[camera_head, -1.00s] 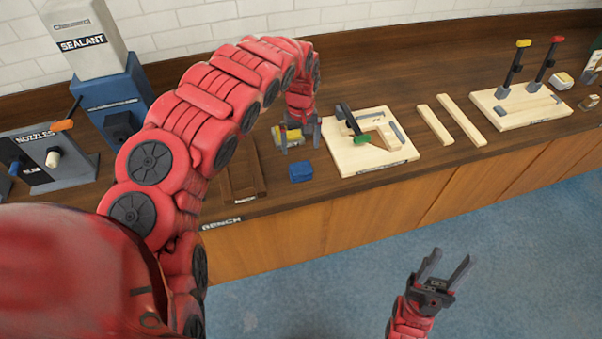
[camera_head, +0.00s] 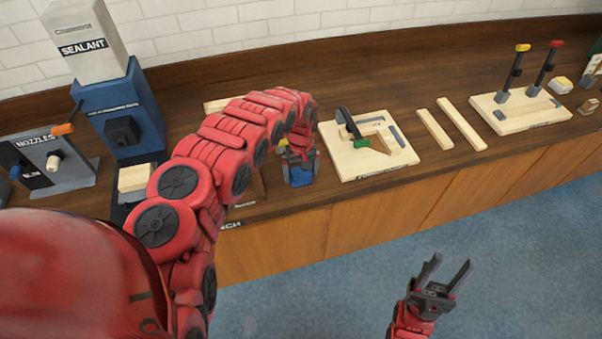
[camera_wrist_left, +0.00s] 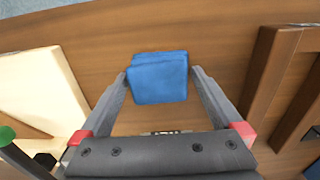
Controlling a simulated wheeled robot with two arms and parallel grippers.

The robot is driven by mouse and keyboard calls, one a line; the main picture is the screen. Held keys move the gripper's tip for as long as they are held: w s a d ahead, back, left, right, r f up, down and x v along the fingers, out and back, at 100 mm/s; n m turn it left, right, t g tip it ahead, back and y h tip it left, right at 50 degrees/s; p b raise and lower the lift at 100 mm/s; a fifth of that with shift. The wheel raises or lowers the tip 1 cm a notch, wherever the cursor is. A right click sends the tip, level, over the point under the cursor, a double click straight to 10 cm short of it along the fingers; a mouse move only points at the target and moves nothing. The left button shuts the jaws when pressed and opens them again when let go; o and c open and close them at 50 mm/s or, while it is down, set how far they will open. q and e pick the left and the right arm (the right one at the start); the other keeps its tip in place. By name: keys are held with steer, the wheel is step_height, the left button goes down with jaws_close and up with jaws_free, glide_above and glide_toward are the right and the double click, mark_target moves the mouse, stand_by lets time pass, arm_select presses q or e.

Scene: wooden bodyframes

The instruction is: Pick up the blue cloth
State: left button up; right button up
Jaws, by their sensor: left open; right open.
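The blue cloth (camera_wrist_left: 159,78) is a small folded block lying on the wooden bench. In the left wrist view it sits between the tips of my left gripper (camera_wrist_left: 160,80), which is open with a finger on either side. I cannot tell whether the fingers touch it. In the head view my left gripper (camera_head: 300,170) is above the bench, and the cloth (camera_head: 301,176) shows partly between its fingers. My right gripper (camera_head: 440,277) is open and empty, over the blue floor in front of the bench.
A pale board with a green-handled clamp (camera_head: 345,160) lies right of my left gripper. A dark wooden frame (camera_wrist_left: 285,85) lies on the cloth's other side. Two pale strips (camera_head: 462,123) and another clamp board (camera_head: 515,112) are further right. A sealant dispenser (camera_head: 125,100) stands left.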

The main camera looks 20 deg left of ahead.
arm_select(q)
steer(key=c, duration=1.1)
